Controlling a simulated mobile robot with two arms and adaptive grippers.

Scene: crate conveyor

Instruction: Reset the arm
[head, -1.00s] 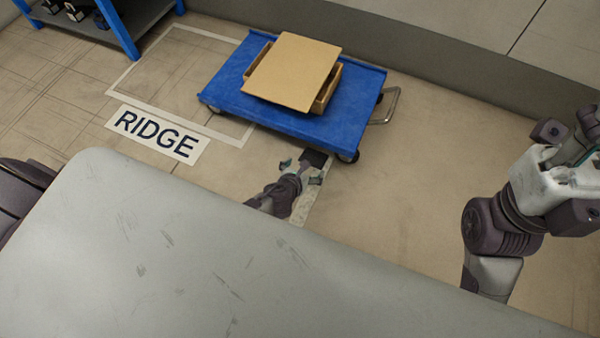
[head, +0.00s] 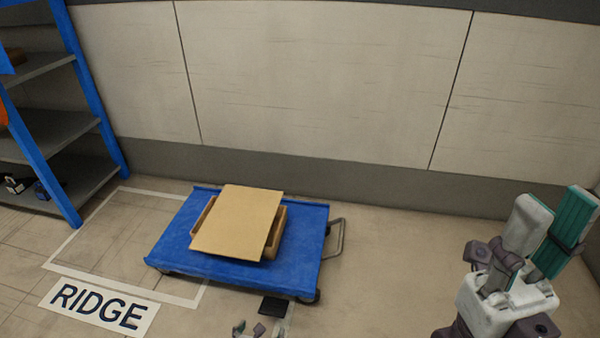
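My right gripper (head: 556,205) stands at the lower right, fingers pointing up. Its grey-backed finger and teal-padded finger are apart with nothing between them. My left gripper (head: 249,329) shows only as small fingertips at the bottom edge, just below the blue cart. The tips look apart, and nothing shows between them. The rest of the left arm is out of frame.
A blue platform cart (head: 178,246) with a metal handle (head: 337,238) carries a brown open box (head: 275,234) with a tan board (head: 235,222) tilted on it. A RIDGE floor sign (head: 98,306), blue shelf rack (head: 88,95) and wall (head: 320,90) surround it. Floor right of the cart is clear.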

